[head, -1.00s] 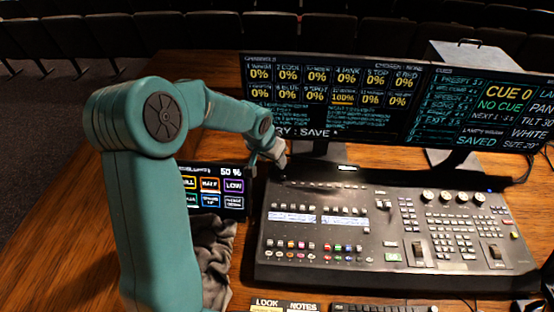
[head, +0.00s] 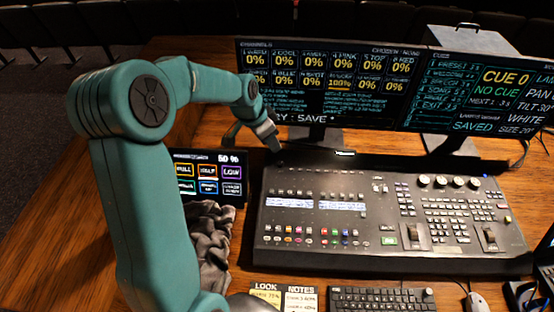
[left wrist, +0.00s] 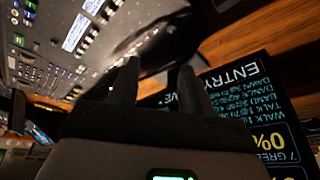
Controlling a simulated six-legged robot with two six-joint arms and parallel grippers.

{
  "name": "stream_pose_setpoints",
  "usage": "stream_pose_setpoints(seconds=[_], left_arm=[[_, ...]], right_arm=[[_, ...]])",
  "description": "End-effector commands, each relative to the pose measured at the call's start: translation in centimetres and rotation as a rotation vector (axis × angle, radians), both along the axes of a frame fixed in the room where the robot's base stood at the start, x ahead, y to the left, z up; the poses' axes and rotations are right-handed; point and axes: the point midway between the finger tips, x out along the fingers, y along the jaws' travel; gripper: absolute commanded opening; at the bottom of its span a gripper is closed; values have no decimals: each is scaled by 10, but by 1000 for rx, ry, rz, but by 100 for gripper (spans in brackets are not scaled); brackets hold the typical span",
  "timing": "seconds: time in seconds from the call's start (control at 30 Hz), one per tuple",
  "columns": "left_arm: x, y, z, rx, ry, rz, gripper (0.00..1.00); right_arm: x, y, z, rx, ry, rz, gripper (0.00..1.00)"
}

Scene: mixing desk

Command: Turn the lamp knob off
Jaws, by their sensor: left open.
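A dark lamp bar with a small lit strip (head: 345,153) lies along the back edge of the mixing desk (head: 400,255). I cannot make out its knob in the head view. My left gripper (head: 277,152) hangs at the desk's back left corner, left of the lit strip. In the left wrist view its two dark fingers (left wrist: 158,78) are apart with nothing seen between them. A dark curved shape (left wrist: 150,38) lies just beyond the fingertips; I cannot tell whether it bears the knob. My right gripper is not in view.
Two monitors (head: 325,85) (head: 490,90) stand behind the desk, the left one close to my gripper. A small touch screen (head: 210,178) and grey cloth (head: 210,245) lie left of the desk. A keyboard (head: 382,300), notes and a mouse (head: 478,302) are in front.

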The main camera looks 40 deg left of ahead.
Motion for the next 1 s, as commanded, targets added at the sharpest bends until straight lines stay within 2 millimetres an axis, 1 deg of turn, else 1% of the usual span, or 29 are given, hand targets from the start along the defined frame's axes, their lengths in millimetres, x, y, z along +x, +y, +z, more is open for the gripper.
stream_pose_setpoints(seconds=[0.07, 0.13, 0.2, 0.27, 0.37, 0.6, 0.8, 0.9, 1.0], left_arm=[[1, 11, -3, -24, -14, 1, 48], [-1, 23, -7, -44, -22, 49, 48], [-4, 28, -13, -43, -16, 61, 48], [-3, 28, -19, -44, -14, 63, 48], [3, 26, -35, -44, -12, 61, 48], [25, 23, -89, -43, -11, 61, 48], [42, 21, -130, -42, -14, 62, 48], [48, 19, -144, -42, -14, 62, 48], [53, 19, -153, -42, -15, 63, 48]], right_arm=[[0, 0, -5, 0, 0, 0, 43], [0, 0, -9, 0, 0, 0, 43], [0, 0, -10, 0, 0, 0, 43], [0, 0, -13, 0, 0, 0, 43], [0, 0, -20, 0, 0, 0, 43], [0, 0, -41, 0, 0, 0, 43], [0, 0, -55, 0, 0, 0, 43], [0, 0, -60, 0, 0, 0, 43], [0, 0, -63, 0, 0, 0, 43]])
